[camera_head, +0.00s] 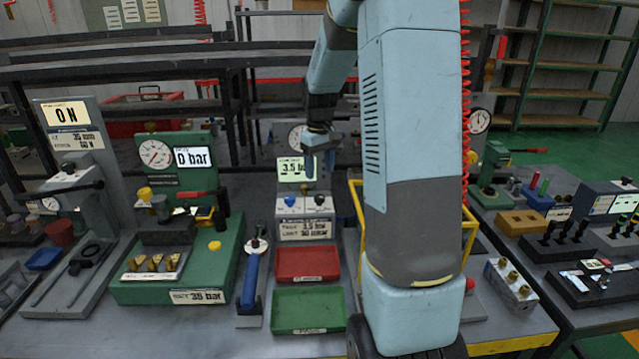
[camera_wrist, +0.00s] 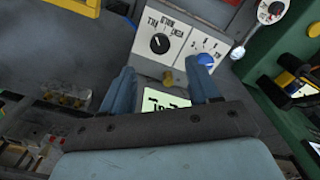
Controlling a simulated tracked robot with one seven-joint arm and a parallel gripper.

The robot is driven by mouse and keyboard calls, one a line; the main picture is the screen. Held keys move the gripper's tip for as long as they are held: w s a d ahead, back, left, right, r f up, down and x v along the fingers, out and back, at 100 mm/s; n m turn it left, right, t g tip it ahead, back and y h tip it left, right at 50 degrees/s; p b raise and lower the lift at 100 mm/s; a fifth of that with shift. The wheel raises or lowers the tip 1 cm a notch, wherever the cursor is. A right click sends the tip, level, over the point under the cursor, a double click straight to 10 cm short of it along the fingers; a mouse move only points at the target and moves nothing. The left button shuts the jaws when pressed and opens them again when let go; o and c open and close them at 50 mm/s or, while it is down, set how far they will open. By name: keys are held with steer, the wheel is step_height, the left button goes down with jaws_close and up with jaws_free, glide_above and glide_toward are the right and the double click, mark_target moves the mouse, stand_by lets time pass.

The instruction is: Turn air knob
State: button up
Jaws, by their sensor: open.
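A grey air panel with a lit "3.5 b" display (camera_head: 296,164) stands at the middle of the bench. Below the display are a blue knob (camera_head: 290,201) and a second, darker knob (camera_head: 320,200). In the wrist view the panel appears turned over, with the black knob (camera_wrist: 160,43) on a white dial plate and the blue knob (camera_wrist: 205,60) to its right. I cannot read which knob is marked air. My gripper (camera_head: 309,172) hangs in front of the display, above the knobs.
A red tray (camera_head: 306,264) and a green tray (camera_head: 308,310) lie in front of the panel. A green gauge station (camera_head: 155,155) with valves stands left, with a blue-handled tool (camera_head: 250,280) between. A yellow frame (camera_head: 356,230) stands right, partly behind my arm.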

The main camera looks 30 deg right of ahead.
steer(key=shift+r, duration=2.45)
steer(key=s+a+r+t, duration=0.2)
steer(key=s+a+r, duration=0.65)
steer(key=s, duration=0.35)
steer(key=s+a+m+t, duration=0.1)
steer(key=s+a, duration=0.1)
steer(key=s, duration=0.6)
steer(key=s+a+r+m+t, duration=0.1)
steer(key=s+a+t, duration=0.1)
steer(key=s, duration=0.7)
steer(key=shift+a+r+t, duration=0.2)
steer(key=shift+a+t, duration=0.1)
steer(key=shift+a, duration=0.1)
